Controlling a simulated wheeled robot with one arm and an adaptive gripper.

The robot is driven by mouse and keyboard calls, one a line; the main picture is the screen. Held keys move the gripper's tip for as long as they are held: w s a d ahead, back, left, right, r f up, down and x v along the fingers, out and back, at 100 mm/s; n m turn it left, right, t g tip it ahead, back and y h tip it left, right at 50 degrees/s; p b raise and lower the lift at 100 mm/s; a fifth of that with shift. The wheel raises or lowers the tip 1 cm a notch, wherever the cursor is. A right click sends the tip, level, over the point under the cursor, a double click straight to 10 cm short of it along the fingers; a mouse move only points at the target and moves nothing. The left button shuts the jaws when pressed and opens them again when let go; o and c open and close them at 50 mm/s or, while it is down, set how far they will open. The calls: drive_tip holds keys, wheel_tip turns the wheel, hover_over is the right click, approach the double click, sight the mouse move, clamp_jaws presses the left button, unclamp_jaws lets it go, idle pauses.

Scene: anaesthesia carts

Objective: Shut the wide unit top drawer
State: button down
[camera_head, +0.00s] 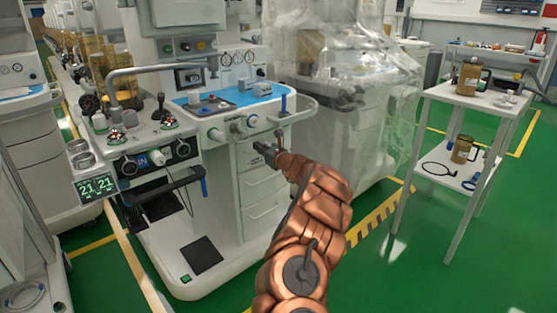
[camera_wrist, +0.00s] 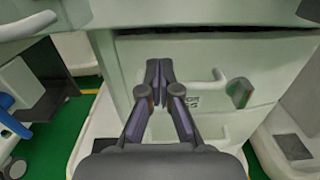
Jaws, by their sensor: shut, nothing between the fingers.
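The wide unit (camera_head: 225,245) is a white anaesthesia cart with a stack of drawers under its blue-topped worktop. Its top drawer (camera_head: 250,157) is partly hidden behind my gripper (camera_head: 262,149). In the wrist view the pale top drawer front (camera_wrist: 205,58) fills the middle, with a dark gap along its upper edge under the worktop. How far it stands out is hard to tell. My gripper (camera_wrist: 159,70) is shut and empty, its fingertips in front of the drawer front, left of its middle. I cannot tell whether they touch it.
Lower drawers (camera_head: 264,208) sit below the top one. A plastic-covered unit (camera_head: 345,110) stands close on the right. A white side table (camera_head: 478,98) with jugs stands further right. The worktop edge (camera_wrist: 220,17) overhangs my fingers. Green floor is clear at the front right.

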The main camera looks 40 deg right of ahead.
drive_tip(key=s+p, duration=0.2)
drive_tip(key=s, duration=0.8)
drive_tip(key=shift+s+d+f, duration=0.15)
drive_tip(key=shift+s+d, duration=0.15)
